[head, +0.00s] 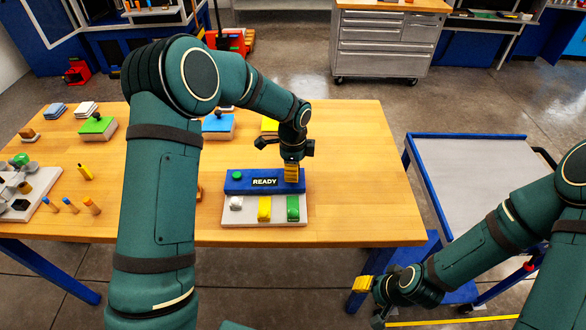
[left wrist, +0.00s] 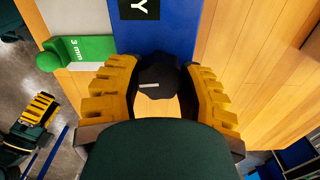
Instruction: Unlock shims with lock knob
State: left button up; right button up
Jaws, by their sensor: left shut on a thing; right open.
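A blue housing with a READY label (head: 265,182) sits at the back of a pale base (head: 265,221) near the table's front edge. White (head: 236,203), yellow (head: 264,209) and green (head: 293,208) shims stand in front of it. The green shim (left wrist: 85,50) reads "3 mm" in the left wrist view. My left gripper (head: 291,173) is at the housing's right end, shut on the black lock knob (left wrist: 163,78), which has a pale line mark. In the head view my fingers hide the knob. My right gripper (head: 362,285) is open and empty, low beyond the table's front edge.
A green-topped block (head: 97,126), a blue-topped block (head: 218,125) and a partly hidden yellow one (head: 270,126) stand behind. A tray of small parts (head: 38,190) is at left. A grey cart (head: 470,165) stands at right. The table's right end is clear.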

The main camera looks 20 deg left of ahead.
pick_arm(q)
jog(key=n, duration=0.4)
jog(key=shift+b, duration=0.3)
jog(key=n, duration=0.4)
jog(key=shift+n, duration=0.4)
jog(key=n, duration=0.3)
jog(key=shift+n, duration=2.3)
jog(key=o, duration=1.2)
notch_tip(320, 180, up, 12)
